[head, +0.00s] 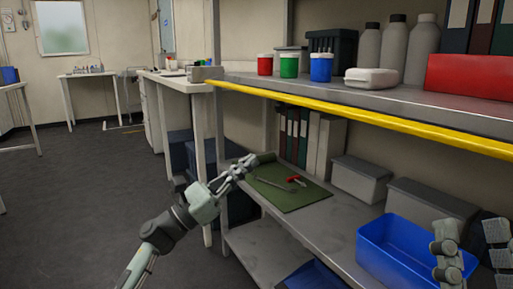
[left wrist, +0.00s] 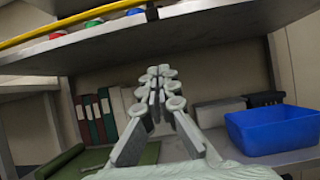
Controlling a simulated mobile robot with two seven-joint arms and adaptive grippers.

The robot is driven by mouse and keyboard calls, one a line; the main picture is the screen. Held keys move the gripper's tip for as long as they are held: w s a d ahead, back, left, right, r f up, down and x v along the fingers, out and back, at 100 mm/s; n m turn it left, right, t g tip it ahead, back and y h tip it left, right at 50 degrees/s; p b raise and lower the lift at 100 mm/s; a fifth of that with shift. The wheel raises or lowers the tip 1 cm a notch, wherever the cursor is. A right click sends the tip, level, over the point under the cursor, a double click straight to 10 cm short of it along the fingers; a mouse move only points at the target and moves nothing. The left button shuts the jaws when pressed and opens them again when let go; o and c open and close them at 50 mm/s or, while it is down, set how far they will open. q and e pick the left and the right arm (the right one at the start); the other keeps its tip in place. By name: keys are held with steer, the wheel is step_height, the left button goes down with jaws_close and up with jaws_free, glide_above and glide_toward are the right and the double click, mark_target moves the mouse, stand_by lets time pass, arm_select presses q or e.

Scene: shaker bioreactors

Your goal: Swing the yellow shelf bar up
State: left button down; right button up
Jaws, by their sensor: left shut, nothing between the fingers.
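The yellow shelf bar (head: 360,117) runs along the front edge of the upper shelf, from the upright post at the left to the right picture edge. It also crosses the top left of the left wrist view (left wrist: 70,24). My left gripper (head: 246,162) is below the bar's left part, apart from it, near the lower shelf's green mat. Its fingers are shut and empty in the left wrist view (left wrist: 160,76). My right gripper (head: 472,243) is at the bottom right, with its fingers apart and nothing seen between them; its lower part is cut off.
The upper shelf (head: 340,94) holds cups, a white box, grey bottles and a red case. The lower shelf (head: 330,215) holds a green mat (head: 285,200) with tools, binders, grey boxes and a blue bin (head: 385,262). Open floor lies left.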

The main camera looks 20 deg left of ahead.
arm_select(q)
steer(key=w+d+r+p, duration=0.2)
steer(key=w+d+r, duration=0.2)
steer(key=r, duration=0.4)
steer(key=shift+w, duration=0.6)
arm_select(e)
steer(key=shift+w+a+f+g+h, duration=0.15)
steer(key=shift+w+a+f+g, duration=0.15)
steer(key=shift+w+f+g, duration=0.25)
steer(key=shift+w+a+f+g+h, duration=0.1)
steer(key=shift+w+a+f+g, duration=0.3)
steer(key=shift+f+g, duration=0.3)
steer(key=shift+w+a+f+g+h, duration=0.15)
steer(key=shift+w+a+f+g, duration=0.1)
steer(key=shift+w+f+g, duration=0.3)
arm_select(q)
steer(key=shift+r, duration=0.15)
